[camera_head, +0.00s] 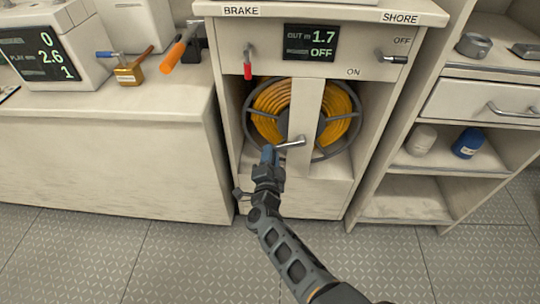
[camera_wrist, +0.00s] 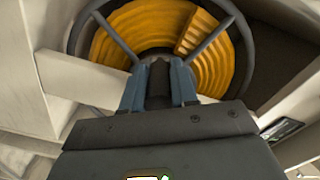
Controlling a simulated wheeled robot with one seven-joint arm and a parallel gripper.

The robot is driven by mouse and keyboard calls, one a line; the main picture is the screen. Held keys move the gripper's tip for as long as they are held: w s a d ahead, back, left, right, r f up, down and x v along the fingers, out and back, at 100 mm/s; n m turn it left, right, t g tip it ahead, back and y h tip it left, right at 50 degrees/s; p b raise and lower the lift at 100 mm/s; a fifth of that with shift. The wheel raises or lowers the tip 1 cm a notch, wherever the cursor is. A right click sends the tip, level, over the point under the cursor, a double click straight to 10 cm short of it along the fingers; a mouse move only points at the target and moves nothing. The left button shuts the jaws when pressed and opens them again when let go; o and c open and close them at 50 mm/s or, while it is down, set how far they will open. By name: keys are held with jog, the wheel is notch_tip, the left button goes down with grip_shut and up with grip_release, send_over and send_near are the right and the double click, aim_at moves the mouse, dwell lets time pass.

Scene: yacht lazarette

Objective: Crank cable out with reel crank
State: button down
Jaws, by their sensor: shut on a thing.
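The cable reel (camera_head: 268,110) with yellow-orange cable sits in the open bay of the white cabinet, behind a vertical white post (camera_head: 304,105). The reel crank (camera_head: 293,143) is a grey metal arm in front of the post's lower part. My gripper (camera_head: 268,155) is at the crank's left end, with its blue fingers closed there. In the wrist view the fingers (camera_wrist: 158,88) are shut on a dark handle (camera_wrist: 159,78), with the reel (camera_wrist: 150,30) beyond. The display (camera_head: 311,43) reads 1.7 and OFF. The red-tipped brake lever (camera_head: 247,68) points down.
The shore switch (camera_head: 391,57) at the right lies between OFF and ON labels. A counter at left holds an orange-handled tool (camera_head: 178,52), a brass block (camera_head: 130,72) and a display unit (camera_head: 45,55). Shelves at right hold a blue container (camera_head: 467,143). The floor in front is clear.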

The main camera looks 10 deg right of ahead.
jog(key=shift+w+r, duration=0.1)
jog(key=shift+r, duration=0.1)
jog(key=c, duration=0.9)
grip_release()
jog(key=shift+f, duration=0.1)
jog(key=p+v, duration=0.2)
jog(key=v, duration=0.6)
jog(key=shift+p, duration=0.4)
